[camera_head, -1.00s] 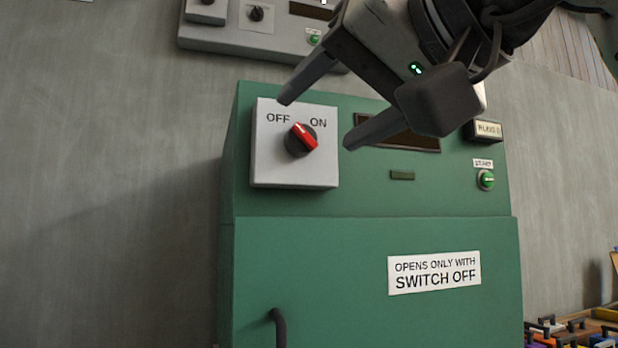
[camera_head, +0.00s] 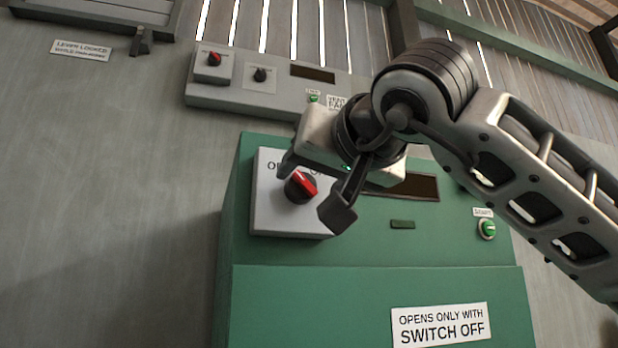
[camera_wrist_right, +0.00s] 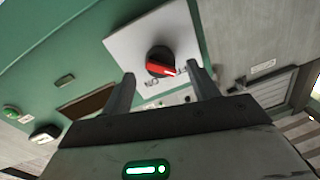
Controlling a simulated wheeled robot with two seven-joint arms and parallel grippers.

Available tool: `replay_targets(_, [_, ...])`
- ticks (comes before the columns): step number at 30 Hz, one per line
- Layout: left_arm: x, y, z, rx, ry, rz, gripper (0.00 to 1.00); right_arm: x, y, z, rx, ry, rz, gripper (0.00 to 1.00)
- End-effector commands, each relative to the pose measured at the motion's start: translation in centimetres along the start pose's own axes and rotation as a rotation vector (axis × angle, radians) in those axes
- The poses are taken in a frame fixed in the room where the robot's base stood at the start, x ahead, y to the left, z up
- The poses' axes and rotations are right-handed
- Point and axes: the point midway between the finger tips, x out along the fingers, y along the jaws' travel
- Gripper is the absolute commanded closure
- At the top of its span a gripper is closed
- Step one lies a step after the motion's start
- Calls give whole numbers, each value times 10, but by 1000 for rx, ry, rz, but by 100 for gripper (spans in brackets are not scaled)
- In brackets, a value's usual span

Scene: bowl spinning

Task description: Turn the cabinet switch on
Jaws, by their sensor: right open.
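The cabinet switch is a round black knob with a red pointer (camera_head: 302,186) on a light grey plate (camera_head: 268,215), on the green cabinet (camera_head: 370,245). Its pointer slants up-left, toward the OFF side. The OFF and ON labels are partly covered by my gripper. My right gripper (camera_head: 313,190) is open in front of the plate, one finger at the knob's upper left, the other at its lower right. In the right wrist view the knob (camera_wrist_right: 160,62) appears between and just past the two fingertips (camera_wrist_right: 162,75); contact cannot be told. My left gripper is out of view.
A green START button (camera_head: 487,229) and a dark display (camera_head: 415,186) are on the cabinet. A "SWITCH OFF" sign (camera_head: 441,325) is below. A grey panel (camera_head: 225,92) with a similar red knob (camera_head: 214,59) is on the wall behind.

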Motion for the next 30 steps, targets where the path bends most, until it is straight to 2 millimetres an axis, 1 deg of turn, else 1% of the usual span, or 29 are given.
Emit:
replay_targets(1, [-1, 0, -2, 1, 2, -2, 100, 8, 0, 0, 3, -4, 0, 40])
replay_targets(3, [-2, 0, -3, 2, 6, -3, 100, 15, 0, 0, 1, -2, -1, 40])
replay_targets(6, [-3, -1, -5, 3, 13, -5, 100, 22, 0, 0, 1, -2, 0, 40])
replay_targets(9, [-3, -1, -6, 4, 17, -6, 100, 25, 0, 0, 1, -1, 0, 40])
replay_targets(16, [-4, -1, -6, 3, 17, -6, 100, 25, 0, 0, 0, -1, 0, 40])
replay_targets(17, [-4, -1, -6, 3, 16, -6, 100, 25, 0, 0, 0, -1, 0, 46])
replay_targets(18, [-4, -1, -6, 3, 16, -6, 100, 25, 0, 0, 0, -1, 0, 57])
replay_targets(20, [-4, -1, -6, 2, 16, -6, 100, 25, 0, 0, 0, -1, 0, 74])
replay_targets(21, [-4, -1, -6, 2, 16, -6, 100, 25, 0, 0, 1, -1, 0, 84])
replay_targets(30, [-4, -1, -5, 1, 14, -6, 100, 25, 0, 0, 19, 0, -1, 84])
